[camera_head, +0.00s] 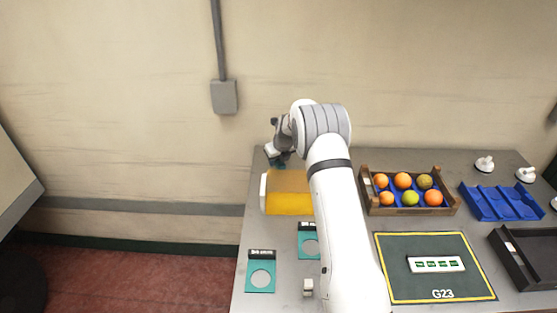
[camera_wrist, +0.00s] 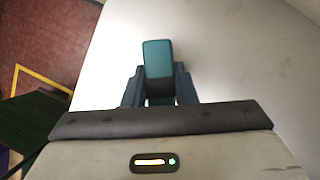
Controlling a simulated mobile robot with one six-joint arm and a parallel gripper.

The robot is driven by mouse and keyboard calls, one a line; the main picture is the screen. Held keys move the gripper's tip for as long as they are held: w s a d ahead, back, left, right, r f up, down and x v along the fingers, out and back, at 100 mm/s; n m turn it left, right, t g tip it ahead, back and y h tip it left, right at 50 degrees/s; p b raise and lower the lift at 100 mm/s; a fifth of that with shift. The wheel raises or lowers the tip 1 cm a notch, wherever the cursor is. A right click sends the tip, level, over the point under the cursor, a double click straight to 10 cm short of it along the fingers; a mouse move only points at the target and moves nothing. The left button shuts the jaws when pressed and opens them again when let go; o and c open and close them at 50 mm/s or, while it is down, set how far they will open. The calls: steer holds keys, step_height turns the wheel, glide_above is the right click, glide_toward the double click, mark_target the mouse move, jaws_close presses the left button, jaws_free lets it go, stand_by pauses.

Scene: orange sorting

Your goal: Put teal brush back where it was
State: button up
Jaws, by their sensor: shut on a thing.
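The teal brush (camera_wrist: 158,58) is between the two fingers of my gripper (camera_wrist: 159,88) in the wrist view. My gripper is shut on it, and its teal end points away from the wrist over a pale grey surface. In the head view my gripper (camera_head: 277,160) is at the back left of the table, behind the yellow block-like thing. Only a small dark teal bit shows there, and I cannot tell whether the brush touches the table.
A yellow thing with a white side (camera_head: 288,203) stands just in front of my gripper. Two teal cards (camera_head: 261,284) lie at the front left. A wooden crate (camera_head: 372,209) of fruit, a blue tray (camera_head: 480,207) and a dark green mat (camera_head: 400,270) are to the right. The table's left edge is close.

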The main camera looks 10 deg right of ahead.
steer(key=shift+f, duration=0.1)
steer(key=o, duration=1.1)
steer(key=shift+c, duration=0.2)
steer(key=shift+o, duration=0.5)
steer(key=o, duration=0.3)
steer(key=shift+r+p, duration=2.25)
steer(key=shift+r, duration=1.75)
steer(key=shift+r, duration=0.1)
